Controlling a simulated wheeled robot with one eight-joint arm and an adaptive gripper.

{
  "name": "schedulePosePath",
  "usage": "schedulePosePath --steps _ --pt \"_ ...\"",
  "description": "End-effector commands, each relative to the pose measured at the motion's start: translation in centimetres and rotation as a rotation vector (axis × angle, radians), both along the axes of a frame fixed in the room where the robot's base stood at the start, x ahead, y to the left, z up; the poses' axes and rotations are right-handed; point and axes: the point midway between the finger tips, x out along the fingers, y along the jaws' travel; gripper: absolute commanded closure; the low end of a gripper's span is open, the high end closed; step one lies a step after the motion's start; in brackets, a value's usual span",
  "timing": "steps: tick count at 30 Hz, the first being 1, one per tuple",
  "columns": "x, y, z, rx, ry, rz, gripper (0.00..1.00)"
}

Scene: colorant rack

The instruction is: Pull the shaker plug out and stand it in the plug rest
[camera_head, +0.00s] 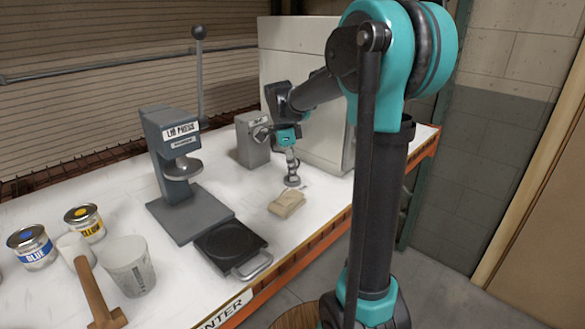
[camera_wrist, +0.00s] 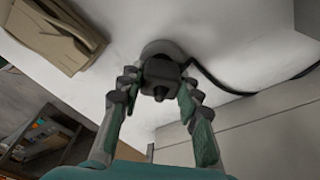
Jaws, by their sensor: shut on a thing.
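My gripper (camera_head: 291,160) points down over the counter, in front of the white cabinet. In the wrist view, my gripper (camera_wrist: 158,88) is shut on a dark, blocky plug (camera_wrist: 161,71), with a finger on each side. A short prong or stub on the plug points toward the camera. A round grey base, apparently the plug rest (camera_wrist: 160,46), lies just beyond the plug; it also shows under my gripper in the head view (camera_head: 292,182). I cannot tell whether the plug touches the rest. A black cord (camera_wrist: 222,86) runs off to the right.
A grey box (camera_head: 250,142) stands left of my gripper, and the white cabinet (camera_head: 290,55) behind it. A tan folded cloth (camera_head: 287,204) lies in front.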

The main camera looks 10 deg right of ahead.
Motion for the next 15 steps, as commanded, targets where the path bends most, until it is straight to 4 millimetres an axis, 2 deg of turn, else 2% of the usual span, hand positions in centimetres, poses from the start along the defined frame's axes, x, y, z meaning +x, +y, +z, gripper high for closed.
schedulePosePath --steps 10,11,15 --pt "0.00 0.00 -0.44 0.000 0.000 0.000 0.97" --pt "0.00 0.00 -0.44 0.000 0.000 0.000 0.65" --pt "-0.01 0.01 -0.44 0.000 0.000 0.000 0.48"
